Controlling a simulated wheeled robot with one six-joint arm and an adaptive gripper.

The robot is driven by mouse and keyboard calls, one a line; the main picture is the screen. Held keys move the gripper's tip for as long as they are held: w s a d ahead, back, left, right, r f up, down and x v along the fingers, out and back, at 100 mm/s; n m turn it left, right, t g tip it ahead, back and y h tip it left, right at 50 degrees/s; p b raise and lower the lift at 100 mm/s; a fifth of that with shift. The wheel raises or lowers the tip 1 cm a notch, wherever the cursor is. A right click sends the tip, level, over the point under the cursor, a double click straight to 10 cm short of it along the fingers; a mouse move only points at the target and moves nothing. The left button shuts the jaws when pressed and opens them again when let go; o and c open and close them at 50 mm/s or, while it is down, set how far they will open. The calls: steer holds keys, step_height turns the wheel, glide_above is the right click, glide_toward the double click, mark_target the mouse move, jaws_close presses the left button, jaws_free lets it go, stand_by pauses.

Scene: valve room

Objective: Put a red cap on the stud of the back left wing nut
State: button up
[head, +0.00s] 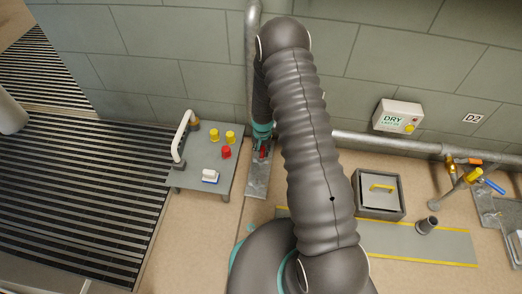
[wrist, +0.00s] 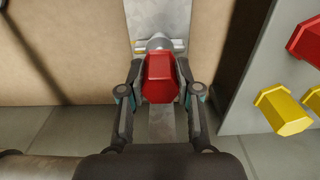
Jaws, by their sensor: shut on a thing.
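In the wrist view my gripper (wrist: 160,85) is shut on a red cap (wrist: 160,78), a six-sided cap held between its two fingers. Just beyond the cap shows a grey metal piece (wrist: 158,43) on a metal strip (wrist: 160,18). The cap hides its lower part, so I cannot tell whether it is the wing nut, or whether cap and stud touch. In the head view my gripper (head: 262,141) is low over the metal strip (head: 257,182), with the red cap (head: 263,152) showing there. My arm hides much of the area to its right.
A small grey table (head: 205,140) stands left of the strip. A vertical pipe (head: 252,60) runs along the wall behind.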

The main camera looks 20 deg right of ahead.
steer(key=shift+f+b, duration=1.1)
stand_by(1.3)
stand_by(0.3)
steer(key=o, duration=1.5)
steer(key=shift+r, duration=0.1)
steer(key=shift+r+p, duration=2.05)
steer(key=shift+r, duration=1.65)
